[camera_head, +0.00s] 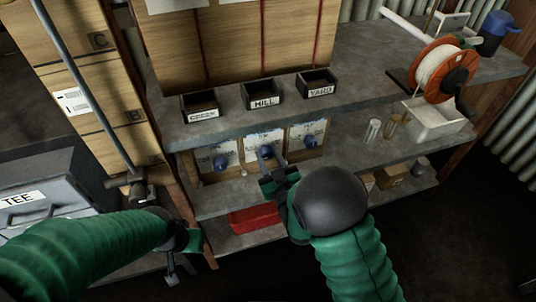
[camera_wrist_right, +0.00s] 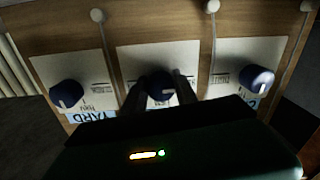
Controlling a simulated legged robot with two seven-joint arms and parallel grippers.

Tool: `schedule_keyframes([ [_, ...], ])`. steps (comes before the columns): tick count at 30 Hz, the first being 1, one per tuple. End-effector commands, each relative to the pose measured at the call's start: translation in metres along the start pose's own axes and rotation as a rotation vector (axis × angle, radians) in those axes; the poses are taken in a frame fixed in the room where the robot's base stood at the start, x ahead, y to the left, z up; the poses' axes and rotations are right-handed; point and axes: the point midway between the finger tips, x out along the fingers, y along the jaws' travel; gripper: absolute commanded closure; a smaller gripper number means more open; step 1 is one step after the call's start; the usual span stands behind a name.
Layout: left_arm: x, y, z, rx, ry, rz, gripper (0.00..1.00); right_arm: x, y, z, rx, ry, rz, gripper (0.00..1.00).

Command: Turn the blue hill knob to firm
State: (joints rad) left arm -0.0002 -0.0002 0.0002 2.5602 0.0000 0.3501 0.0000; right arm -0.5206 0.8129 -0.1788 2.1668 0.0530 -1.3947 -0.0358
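Three blue knobs sit on white cards on the panel under the shelf. The middle one, the hill knob (camera_head: 266,152), is below the bin labelled HILL. My right gripper (camera_head: 268,163) reaches up to it. In the right wrist view, the hill knob (camera_wrist_right: 160,86) sits between my two dark fingers, one on each side; whether they press on it is unclear. The knob's pointer and the card's setting words cannot be read. My left arm comes in at the lower left; its gripper (camera_head: 184,240) is dark and small, and its fingers are unclear.
The creek knob (camera_head: 220,162) and yard knob (camera_head: 310,140) flank the hill knob closely. The shelf edge (camera_head: 330,112) overhangs the panel. A red box (camera_head: 254,219) lies below. A wire reel (camera_head: 441,70) and white tray (camera_head: 434,121) stand right. A long rod (camera_head: 85,85) leans left.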

Motion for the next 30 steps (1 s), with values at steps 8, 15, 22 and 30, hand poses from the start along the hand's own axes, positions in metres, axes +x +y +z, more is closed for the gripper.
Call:
schedule_keyframes([
  [8,0.0000,-0.0001,-0.0001,0.000,0.000,0.000,1.00,0.0004,0.0005,-0.0003,0.000,0.001,0.001,1.00],
  [15,0.0000,-0.0001,-0.0001,0.000,0.000,0.000,1.00,0.0005,0.0003,-0.0006,0.018,0.002,0.001,1.00],
  [22,0.0000,-0.0001,-0.0001,0.000,0.000,0.000,1.00,0.0005,0.0005,-0.0007,0.109,0.005,0.002,1.00],
  [30,-0.0003,-0.0001,-0.0002,0.000,0.000,0.000,1.00,0.0005,0.0005,-0.0010,0.325,0.012,0.003,1.00],
])
